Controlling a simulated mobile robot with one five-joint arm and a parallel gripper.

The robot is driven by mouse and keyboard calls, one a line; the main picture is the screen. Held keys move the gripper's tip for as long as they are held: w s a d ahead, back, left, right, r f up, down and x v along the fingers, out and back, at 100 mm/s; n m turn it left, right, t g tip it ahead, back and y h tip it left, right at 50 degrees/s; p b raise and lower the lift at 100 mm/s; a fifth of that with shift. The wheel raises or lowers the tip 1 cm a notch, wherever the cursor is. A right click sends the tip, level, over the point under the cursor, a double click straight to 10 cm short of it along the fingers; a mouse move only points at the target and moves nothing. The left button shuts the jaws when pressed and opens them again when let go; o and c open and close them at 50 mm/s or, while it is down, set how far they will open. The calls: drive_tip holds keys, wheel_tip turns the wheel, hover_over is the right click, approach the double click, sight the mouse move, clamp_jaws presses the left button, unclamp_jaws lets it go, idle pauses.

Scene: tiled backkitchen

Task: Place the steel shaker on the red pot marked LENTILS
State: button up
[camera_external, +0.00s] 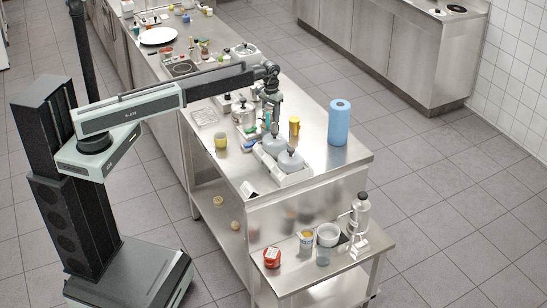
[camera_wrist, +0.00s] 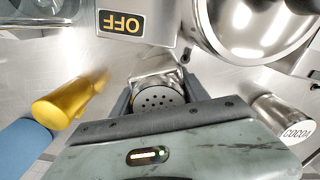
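The steel shaker (camera_wrist: 158,98), with a perforated top, stands between the two fingers of my gripper (camera_wrist: 160,92) in the wrist view. The fingers flank it closely and I see no clear gap on either side. In the external view my gripper (camera_external: 270,122) is low over the steel counter, and the shaker cannot be made out there. A red pot (camera_external: 272,258) with a pale label stands on the lower side table at the front. Its lettering is too small to read.
A twin-lidded steel appliance (camera_external: 290,176) is in front. A COCOA tin (camera_wrist: 285,118) is close by.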

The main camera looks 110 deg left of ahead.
sight(271, 105)
clamp_jaws()
wheel_tip(271, 105, up, 10)
drive_tip(key=p, duration=1)
drive_tip(key=shift+r, duration=0.15)
drive_tip(key=shift+f, duration=0.25)
